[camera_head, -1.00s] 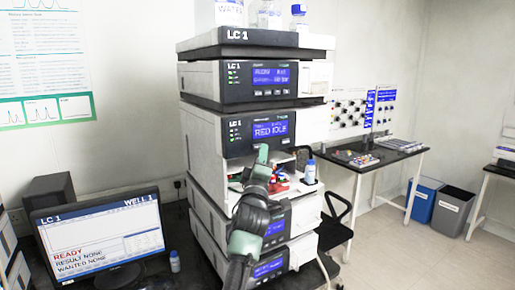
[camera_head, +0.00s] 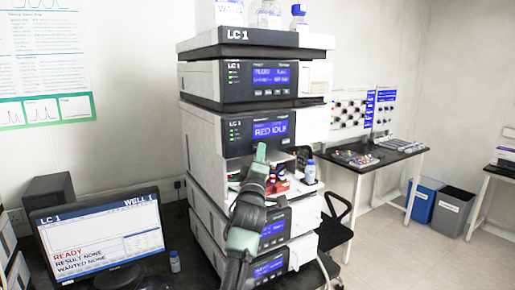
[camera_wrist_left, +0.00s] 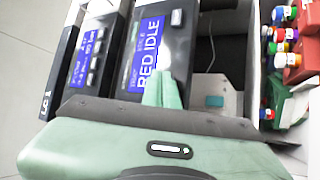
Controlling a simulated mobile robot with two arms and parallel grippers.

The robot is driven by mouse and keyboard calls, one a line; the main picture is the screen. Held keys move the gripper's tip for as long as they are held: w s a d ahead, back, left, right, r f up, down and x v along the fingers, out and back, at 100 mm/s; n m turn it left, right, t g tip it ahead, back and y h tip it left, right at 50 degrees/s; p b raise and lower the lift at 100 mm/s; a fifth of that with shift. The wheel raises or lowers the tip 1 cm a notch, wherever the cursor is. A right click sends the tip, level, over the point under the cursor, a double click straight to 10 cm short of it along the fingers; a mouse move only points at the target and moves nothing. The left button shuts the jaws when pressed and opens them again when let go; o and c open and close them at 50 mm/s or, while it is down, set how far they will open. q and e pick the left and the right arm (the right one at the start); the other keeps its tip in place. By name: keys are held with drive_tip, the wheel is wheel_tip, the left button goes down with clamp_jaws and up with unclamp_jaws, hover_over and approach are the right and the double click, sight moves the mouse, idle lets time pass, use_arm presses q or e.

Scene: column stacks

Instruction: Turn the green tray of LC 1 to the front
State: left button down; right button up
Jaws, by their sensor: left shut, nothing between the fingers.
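The LC 1 stack (camera_head: 250,131) stands in the middle of the head view, with "RED IDLE" on one display. Below that display is an open compartment holding red trays (camera_head: 277,187). My left arm reaches up in front of it and hides much of the inside. In the left wrist view my left gripper (camera_wrist_left: 168,87) is shut and empty, its green fingers in front of the RED IDLE panel (camera_wrist_left: 150,55). A red tray (camera_wrist_left: 304,62) and a green piece, probably the green tray (camera_wrist_left: 289,108), show at the right edge, apart from the fingers. My right gripper is not in view.
A monitor (camera_head: 98,238) reads READY, RESULT NONE, WANTED NONE. A blue-capped bottle (camera_head: 310,172) stands at the compartment's right side. A small bottle (camera_head: 175,262) stands by the monitor. A side table (camera_head: 385,158) and two bins (camera_head: 452,210) are at the right.

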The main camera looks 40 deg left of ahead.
use_arm(q)
drive_tip(key=shift+a, duration=0.2)
drive_tip(key=shift+d, duration=0.1)
idle(0.4)
drive_tip(key=shift+s+d, duration=0.3)
drive_tip(key=shift+d, duration=0.4)
drive_tip(key=shift+s+d, duration=0.3)
drive_tip(key=shift+d, duration=0.45)
drive_tip(key=shift+s+d, duration=0.3)
drive_tip(key=shift+d, duration=0.5)
drive_tip(key=shift+s+d, duration=0.3)
drive_tip(key=shift+d, duration=0.45)
idle(3.6)
